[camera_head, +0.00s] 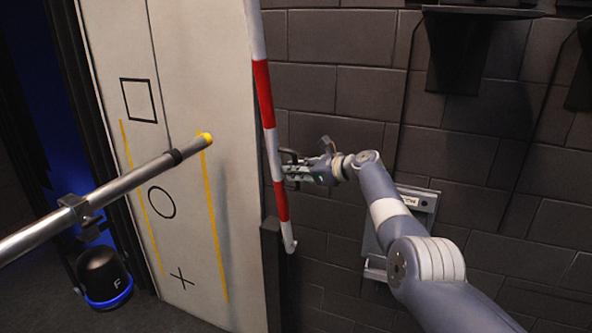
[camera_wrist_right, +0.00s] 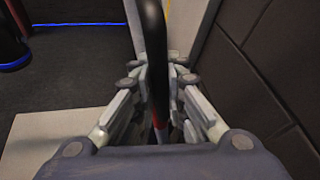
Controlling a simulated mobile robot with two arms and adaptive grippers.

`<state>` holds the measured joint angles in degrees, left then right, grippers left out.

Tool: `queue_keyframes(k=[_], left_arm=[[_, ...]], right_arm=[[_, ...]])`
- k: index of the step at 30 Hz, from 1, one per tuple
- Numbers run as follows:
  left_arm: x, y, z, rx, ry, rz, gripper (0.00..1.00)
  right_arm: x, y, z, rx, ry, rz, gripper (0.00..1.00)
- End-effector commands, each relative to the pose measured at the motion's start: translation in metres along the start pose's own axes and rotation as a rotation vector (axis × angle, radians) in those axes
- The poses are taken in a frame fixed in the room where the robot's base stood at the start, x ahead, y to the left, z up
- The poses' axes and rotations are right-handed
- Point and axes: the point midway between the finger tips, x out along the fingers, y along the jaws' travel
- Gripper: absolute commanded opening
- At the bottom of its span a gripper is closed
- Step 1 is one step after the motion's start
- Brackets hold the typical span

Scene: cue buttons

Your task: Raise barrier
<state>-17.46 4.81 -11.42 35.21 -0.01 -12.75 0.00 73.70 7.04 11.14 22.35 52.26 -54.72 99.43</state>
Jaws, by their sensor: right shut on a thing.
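The barrier (camera_head: 264,95) is a slim red-and-white striped pole. It stands nearly upright in the middle of the head view, leaning slightly, and its top runs out of the picture. My right gripper (camera_head: 287,170) reaches it from the right and is shut on its lower part. In the right wrist view a dark bar (camera_wrist_right: 155,50) runs between the fingers, with a bit of red (camera_wrist_right: 160,136) below it. The exact finger contact is partly hidden. My left gripper is not in view.
A grey metal pole (camera_head: 110,192) with a yellow tip crosses from the left. Behind it is a pale panel (camera_head: 190,240) with a square, circle, cross and yellow lines. A black container (camera_head: 103,272) marked F stands on the floor. A dark block wall (camera_head: 350,95) is at right.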

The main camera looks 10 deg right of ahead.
Motion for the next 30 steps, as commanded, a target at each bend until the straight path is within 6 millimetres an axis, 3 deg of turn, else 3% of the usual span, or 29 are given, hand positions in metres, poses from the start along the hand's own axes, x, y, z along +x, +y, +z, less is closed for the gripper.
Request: queue_keyframes(k=[6, 7, 9, 23, 30], left_arm=[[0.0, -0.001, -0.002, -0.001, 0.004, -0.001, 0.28], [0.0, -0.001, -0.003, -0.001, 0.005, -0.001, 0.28], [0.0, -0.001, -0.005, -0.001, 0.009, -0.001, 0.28], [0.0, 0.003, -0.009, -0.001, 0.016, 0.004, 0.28], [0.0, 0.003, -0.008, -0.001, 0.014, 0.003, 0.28]], right_arm=[[0.001, 0.002, -0.004, -0.001, 0.007, 0.004, 0.0], [0.001, 0.002, -0.004, -0.001, 0.007, 0.004, 0.17], [0.001, 0.002, -0.004, 0.0, 0.007, 0.004, 0.32], [-0.002, 0.0, -0.002, -0.002, 0.002, 0.001, 0.33], [-0.016, -0.001, -0.002, -0.002, -0.001, 0.0, 0.33]])
